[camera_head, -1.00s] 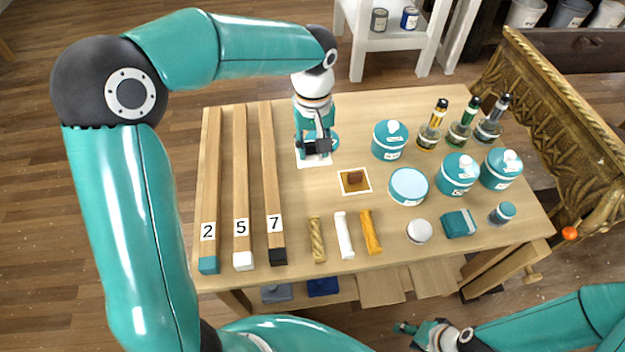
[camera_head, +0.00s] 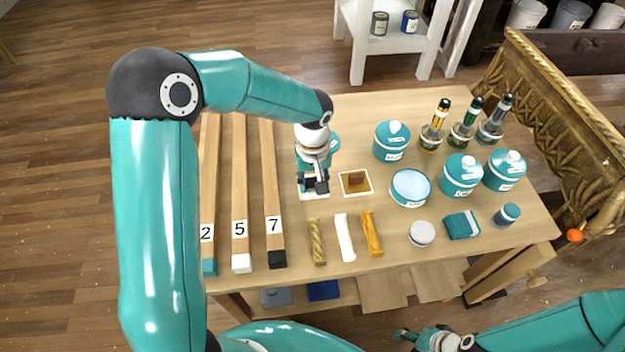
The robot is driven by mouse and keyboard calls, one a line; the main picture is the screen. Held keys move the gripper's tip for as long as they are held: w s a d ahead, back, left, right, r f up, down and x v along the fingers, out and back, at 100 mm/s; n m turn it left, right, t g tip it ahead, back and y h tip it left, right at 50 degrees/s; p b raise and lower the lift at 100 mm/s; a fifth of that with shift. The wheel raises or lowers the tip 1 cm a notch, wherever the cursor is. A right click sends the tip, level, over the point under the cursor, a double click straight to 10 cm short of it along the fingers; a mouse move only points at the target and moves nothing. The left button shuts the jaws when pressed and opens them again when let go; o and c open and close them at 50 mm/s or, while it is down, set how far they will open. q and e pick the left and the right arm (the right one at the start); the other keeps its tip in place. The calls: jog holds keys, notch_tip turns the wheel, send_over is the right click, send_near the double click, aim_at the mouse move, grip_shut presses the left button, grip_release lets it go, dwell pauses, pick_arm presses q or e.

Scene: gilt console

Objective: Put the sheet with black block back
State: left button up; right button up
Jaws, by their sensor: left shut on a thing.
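A small white sheet (camera_head: 309,195) with a black block (camera_head: 317,186) lies on the wooden table, close to the left of the sheet with the brown block (camera_head: 356,180). My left gripper (camera_head: 314,178) points down from above and is shut on the black block, hiding much of it and part of the sheet. I cannot tell whether the sheet touches the tabletop. My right gripper (camera_head: 408,334) is low at the bottom edge, in front of the table, away from the sheets; its fingers are too small to read.
Three long wooden bars numbered 2 (camera_head: 208,190), 5 (camera_head: 239,190) and 7 (camera_head: 271,190) lie at the left. A gold twisted bar (camera_head: 317,241), a white bar (camera_head: 344,238) and an amber bar (camera_head: 372,234) lie in front. Teal jars (camera_head: 391,142) and bottles (camera_head: 432,137) stand at the right.

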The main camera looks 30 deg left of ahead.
aim_at(313, 181)
pick_arm(q)
jog(key=shift+f, duration=0.15)
jog(key=o, duration=1)
jog(key=shift+r, duration=0.2)
jog(key=shift+r, duration=0.25)
notch_tip(313, 181, up, 12)
jog(key=shift+f+p, duration=0.25)
jog(key=shift+p, duration=0.65)
